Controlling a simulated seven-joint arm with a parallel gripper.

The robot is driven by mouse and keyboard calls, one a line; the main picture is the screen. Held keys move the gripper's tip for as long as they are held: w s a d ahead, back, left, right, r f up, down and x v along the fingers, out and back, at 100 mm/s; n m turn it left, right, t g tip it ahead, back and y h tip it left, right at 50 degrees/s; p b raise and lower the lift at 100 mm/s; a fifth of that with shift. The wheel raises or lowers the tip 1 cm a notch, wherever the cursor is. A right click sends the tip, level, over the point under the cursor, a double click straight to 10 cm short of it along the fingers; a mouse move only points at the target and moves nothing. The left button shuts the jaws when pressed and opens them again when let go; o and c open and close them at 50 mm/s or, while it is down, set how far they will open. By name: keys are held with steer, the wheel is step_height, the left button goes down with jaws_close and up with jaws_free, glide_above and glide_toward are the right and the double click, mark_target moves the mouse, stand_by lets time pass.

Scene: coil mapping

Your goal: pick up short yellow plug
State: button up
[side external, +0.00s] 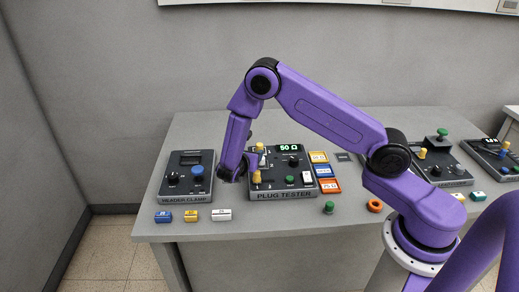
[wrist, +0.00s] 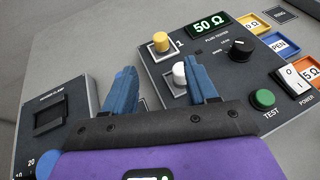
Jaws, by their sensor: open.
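A yellow plug (wrist: 160,42) stands at the upper left of the plug tester (wrist: 212,62), beside the label 1; the side view shows it too (side external: 259,147). A white plug (wrist: 180,72) stands just nearer. Another yellow plug (side external: 257,177) is at the tester's near left in the side view; my gripper seems to hide it in the wrist view. I cannot tell which yellow plug is the short one. My gripper (wrist: 162,70) is open over the tester's left edge. Its right blue finger is close to the white plug, and nothing is clearly held.
The header clamp (side external: 188,177) is left of the tester. The tester has a black knob (wrist: 240,48) and a green test button (wrist: 263,98). Coloured cards (side external: 322,171) lie at its right. Small blocks (side external: 192,215) sit along the front edge. More stations stand at the right.

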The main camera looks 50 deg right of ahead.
mark_target(258, 146)
steer(key=x, duration=1)
steer(key=shift+w+d+f, duration=0.1)
steer(key=shift+d, duration=0.25)
steer(key=shift+c, duration=0.3)
jaws_close()
